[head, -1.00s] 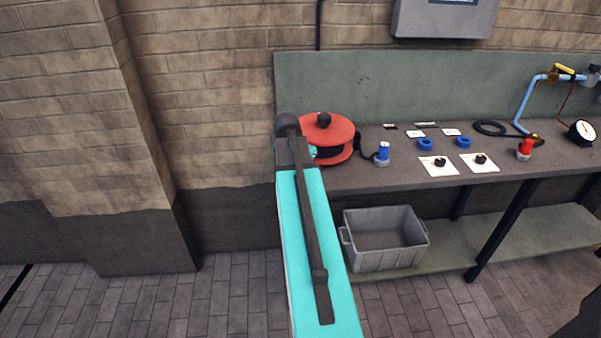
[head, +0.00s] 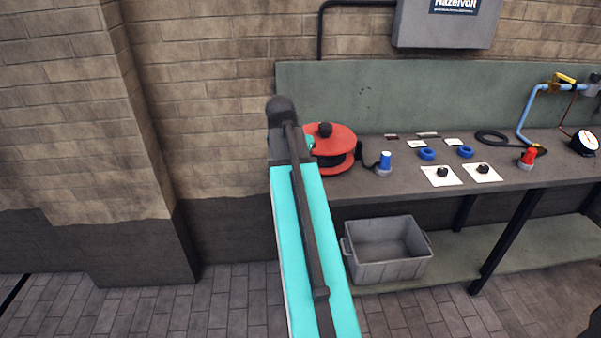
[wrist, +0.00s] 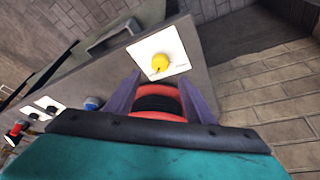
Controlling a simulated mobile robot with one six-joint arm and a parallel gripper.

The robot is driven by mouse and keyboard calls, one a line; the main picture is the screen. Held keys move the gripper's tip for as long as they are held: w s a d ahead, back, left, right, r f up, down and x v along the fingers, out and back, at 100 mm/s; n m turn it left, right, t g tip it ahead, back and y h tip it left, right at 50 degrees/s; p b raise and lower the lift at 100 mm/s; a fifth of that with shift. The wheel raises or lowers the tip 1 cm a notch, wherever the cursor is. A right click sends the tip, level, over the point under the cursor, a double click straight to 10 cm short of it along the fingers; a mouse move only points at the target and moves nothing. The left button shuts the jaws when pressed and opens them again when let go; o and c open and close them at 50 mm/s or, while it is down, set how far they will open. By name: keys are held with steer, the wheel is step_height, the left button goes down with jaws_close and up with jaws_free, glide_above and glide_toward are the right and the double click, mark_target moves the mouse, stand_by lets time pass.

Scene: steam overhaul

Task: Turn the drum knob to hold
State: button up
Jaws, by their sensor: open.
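In the wrist view a round yellow knob (wrist: 160,63) sits on a white plate (wrist: 178,52) with a small dark mark too small to read. The knob is just beyond my gripper (wrist: 160,80), whose two purple fingers are apart and empty. A red and black drum (wrist: 158,100) shows between the fingers, nearer the camera. In the head view the red drum (head: 333,139) stands on the bench with a black knob (head: 324,130) on top. My arm covers the drum's left side, and the yellow knob and fingers are hidden there. I cannot tell the yellow knob's setting.
The bench (head: 400,190) holds two black knobs on white plates (head: 438,181), blue rings (head: 427,153), a blue-capped part (head: 385,160), a red-capped part (head: 528,157) and a gauge (head: 584,143). A grey crate (head: 387,265) stands on the shelf below. A cabinet (head: 445,35) hangs above.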

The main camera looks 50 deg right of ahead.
steer(key=shift+b+v, duration=0.3)
steer(key=shift+v, duration=2.1)
steer(key=w+a+f+n+g+y, duration=0.15)
steer(key=w+a+f, duration=0.25)
steer(key=a+f, duration=0.8)
steer(key=s+a+f+n+g, duration=0.1)
steer(key=a+f, duration=0.3)
steer(key=f, duration=0.3)
steer(key=s+a+f+n+g+y, duration=0.1)
steer(key=a+f, duration=0.3)
steer(key=f, duration=0.3)
steer(key=s+a+f+n+g, duration=0.1)
steer(key=a+f+n, duration=0.15)
steer(key=f, duration=0.45)
steer(key=s+a+f+n+g+y, duration=0.1)
steer(key=s+a+f+n, duration=0.3)
steer(key=s+a+f, duration=0.5)
steer(key=s+a+f+n+g+y, duration=0.1)
steer(key=s+a+f+n, duration=0.4)
steer(key=s+a+f, duration=0.5)
steer(key=shift+s+f, duration=2.5)
steer(key=shift+s, duration=0.45)
